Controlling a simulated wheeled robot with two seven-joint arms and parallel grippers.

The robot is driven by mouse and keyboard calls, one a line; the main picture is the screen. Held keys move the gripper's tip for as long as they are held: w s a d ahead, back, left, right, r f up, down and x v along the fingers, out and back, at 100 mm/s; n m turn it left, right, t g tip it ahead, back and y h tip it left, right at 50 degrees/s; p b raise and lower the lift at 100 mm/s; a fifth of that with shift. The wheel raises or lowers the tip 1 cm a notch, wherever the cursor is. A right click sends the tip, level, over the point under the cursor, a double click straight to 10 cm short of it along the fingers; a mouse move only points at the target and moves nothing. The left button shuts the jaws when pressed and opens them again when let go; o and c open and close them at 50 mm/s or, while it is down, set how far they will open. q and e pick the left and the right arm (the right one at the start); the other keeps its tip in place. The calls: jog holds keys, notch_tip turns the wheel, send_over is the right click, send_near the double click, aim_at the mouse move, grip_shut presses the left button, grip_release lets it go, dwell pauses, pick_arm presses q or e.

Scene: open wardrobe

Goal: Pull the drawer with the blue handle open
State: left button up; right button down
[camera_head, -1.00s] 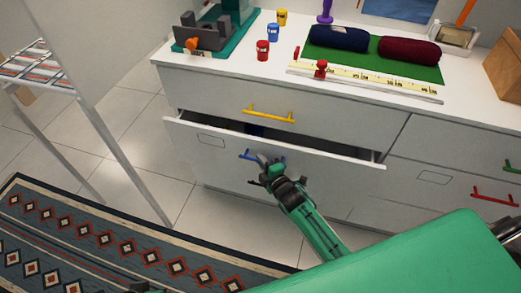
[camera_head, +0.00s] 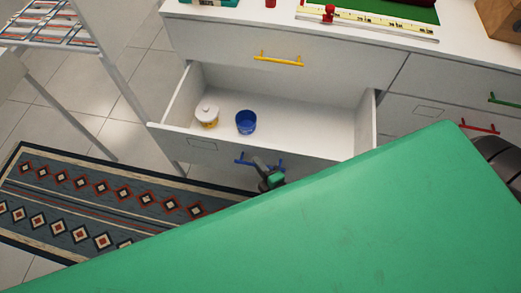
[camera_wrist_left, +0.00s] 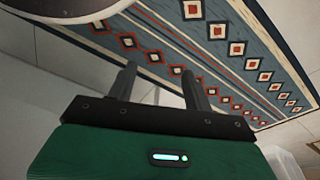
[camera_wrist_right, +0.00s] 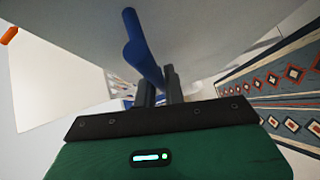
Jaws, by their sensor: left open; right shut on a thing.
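The drawer (camera_head: 320,154) with the blue handle (camera_head: 243,161) stands well open below the drawer with the yellow handle (camera_head: 279,59). Inside it are a blue cup (camera_head: 246,122) and a small white-lidded jar (camera_head: 207,116). My right gripper (camera_head: 268,174) is at the blue handle and shut on it; my green arm hides part of the gripper and the drawer's right front. In the right wrist view the blue handle (camera_wrist_right: 141,50) runs in between the fingers (camera_wrist_right: 160,85). My left gripper (camera_wrist_left: 160,85) is open and empty in the left wrist view, with the rug beyond it.
A patterned rug (camera_head: 105,205) lies on the tiled floor at the left. A white-legged rack (camera_head: 70,115) stands left of the cabinet. Drawers with red (camera_head: 480,127) and green (camera_head: 503,101) handles are at the right, closed.

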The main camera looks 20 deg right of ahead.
pick_arm(q)
jog(key=shift+s+a+f, duration=0.1)
jog(key=shift+s+f, duration=0.1)
jog(key=shift+f, duration=0.35)
pick_arm(e)
jog(key=shift+s+a, duration=0.4)
jog(key=shift+s, duration=0.2)
jog(key=shift+s+a, duration=0.4)
jog(key=shift+s, duration=0.2)
jog(key=c, duration=1.5)
grip_release()
jog(key=shift+s, duration=0.1)
pick_arm(q)
jog(key=shift+w+r, duration=0.15)
jog(key=shift+r, duration=0.4)
pick_arm(e)
jog(key=v, duration=1.3)
jog(key=shift+s, duration=0.3)
jog(key=shift+d, duration=0.15)
